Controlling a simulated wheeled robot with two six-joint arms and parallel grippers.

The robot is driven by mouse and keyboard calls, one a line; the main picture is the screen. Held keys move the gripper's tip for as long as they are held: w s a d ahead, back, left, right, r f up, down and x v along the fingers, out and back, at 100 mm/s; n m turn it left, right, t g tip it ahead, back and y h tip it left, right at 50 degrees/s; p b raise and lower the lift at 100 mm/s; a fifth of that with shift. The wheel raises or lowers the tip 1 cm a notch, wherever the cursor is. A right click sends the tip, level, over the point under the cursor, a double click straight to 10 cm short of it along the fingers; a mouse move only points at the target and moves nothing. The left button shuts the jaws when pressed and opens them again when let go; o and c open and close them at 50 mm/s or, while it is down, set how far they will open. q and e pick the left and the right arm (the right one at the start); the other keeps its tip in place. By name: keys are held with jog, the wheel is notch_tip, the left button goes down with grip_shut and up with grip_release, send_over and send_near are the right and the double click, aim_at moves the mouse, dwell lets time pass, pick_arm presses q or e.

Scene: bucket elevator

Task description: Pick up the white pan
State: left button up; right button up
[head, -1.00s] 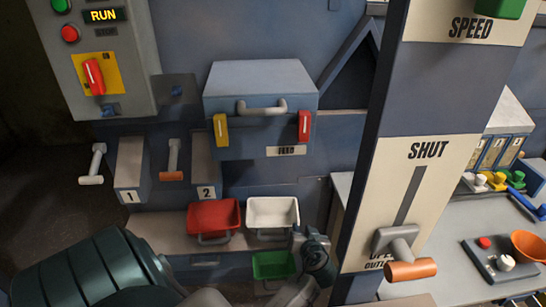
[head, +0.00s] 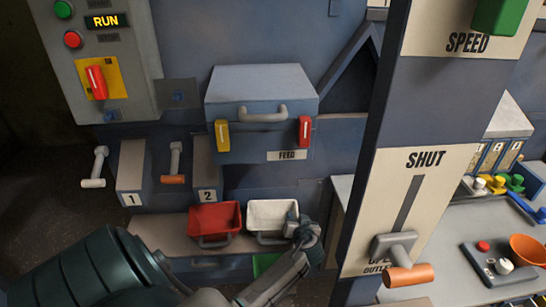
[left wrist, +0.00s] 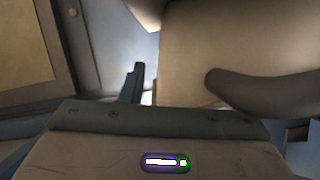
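The white pan (head: 268,211) stands on the ledge below the feed box in the head view, right beside the red pan. My left gripper (head: 297,224) is at the right side of the white pan and overlaps its right edge. The head view does not show whether they touch. In the left wrist view, a dark finger (left wrist: 135,84) sticks up past my gripper body. A large pale surface (left wrist: 185,55) and a dark curved bar (left wrist: 265,93) lie close ahead; they may be the pan and its handle. The finger opening is unclear. My right gripper is in neither view.
The red pan (head: 214,218) is left of the white one. A green pan (head: 265,262) below is mostly hidden by my left arm. The feed box (head: 262,95) is above. A post with the SHUT lever (head: 410,274) stands close on the right.

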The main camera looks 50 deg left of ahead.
pick_arm(q)
grip_shut()
